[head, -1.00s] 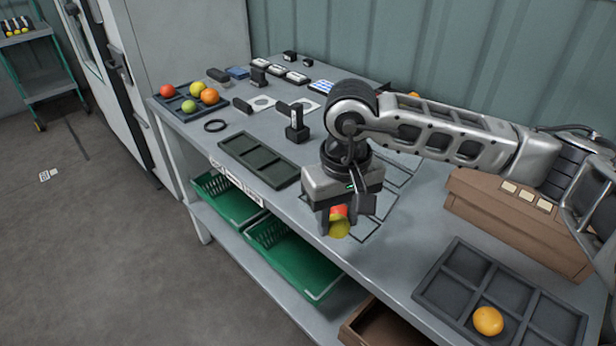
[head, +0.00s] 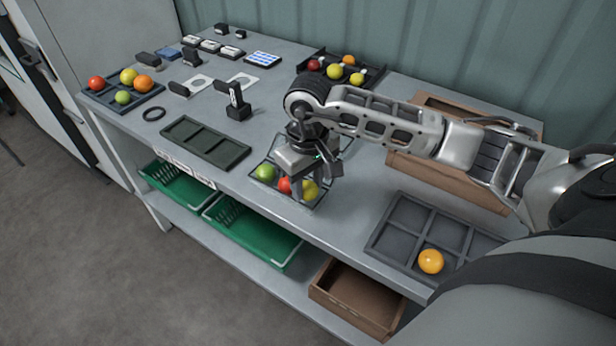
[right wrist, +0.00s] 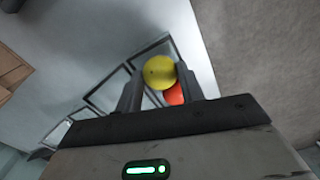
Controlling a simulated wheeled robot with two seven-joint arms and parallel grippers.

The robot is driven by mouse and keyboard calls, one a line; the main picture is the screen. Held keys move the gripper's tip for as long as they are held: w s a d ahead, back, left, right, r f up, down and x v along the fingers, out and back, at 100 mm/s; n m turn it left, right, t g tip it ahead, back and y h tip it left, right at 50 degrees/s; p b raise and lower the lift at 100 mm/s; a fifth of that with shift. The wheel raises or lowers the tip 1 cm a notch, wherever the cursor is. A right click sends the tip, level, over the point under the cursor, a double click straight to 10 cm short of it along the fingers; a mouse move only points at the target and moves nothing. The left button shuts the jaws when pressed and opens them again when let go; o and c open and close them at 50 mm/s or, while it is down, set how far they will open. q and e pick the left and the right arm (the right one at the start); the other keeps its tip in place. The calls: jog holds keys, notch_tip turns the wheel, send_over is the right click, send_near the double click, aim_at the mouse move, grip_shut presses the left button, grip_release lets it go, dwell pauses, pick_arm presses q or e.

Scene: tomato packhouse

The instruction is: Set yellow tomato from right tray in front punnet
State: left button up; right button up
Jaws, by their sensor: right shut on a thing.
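My right gripper (head: 300,196) points down over the front punnet (head: 283,200), a clear thin-rimmed container at the table's front edge. It is shut on a yellow tomato (head: 310,190), which also shows between the fingers in the right wrist view (right wrist: 159,72). A red tomato (head: 284,185) and a green tomato (head: 265,172) sit in the punnet beside it. Whether the yellow tomato touches the punnet floor I cannot tell. The right tray (head: 402,213), dark with several compartments, holds one orange-yellow tomato (head: 431,261) in a front compartment. My left gripper is not in view.
A dark tray (head: 99,101) with several tomatoes stands at far left, and another (head: 320,75) with tomatoes at the back. An empty dark tray (head: 205,143) lies left of the punnet. A cardboard box (head: 450,178) stands behind the right tray. Green crates (head: 250,235) sit below.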

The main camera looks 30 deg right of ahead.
jog(key=shift+f, duration=0.15)
dwell(0.3)
jog(key=o, duration=0.8)
jog(key=shift+a, duration=0.1)
jog(key=shift+s, duration=0.1)
jog(key=c, duration=0.3)
jog(key=shift+r+p, duration=1.15)
jog(key=shift+r, duration=1.1)
jog(key=shift+r+p, duration=0.6)
jog(key=shift+r, duration=0.75)
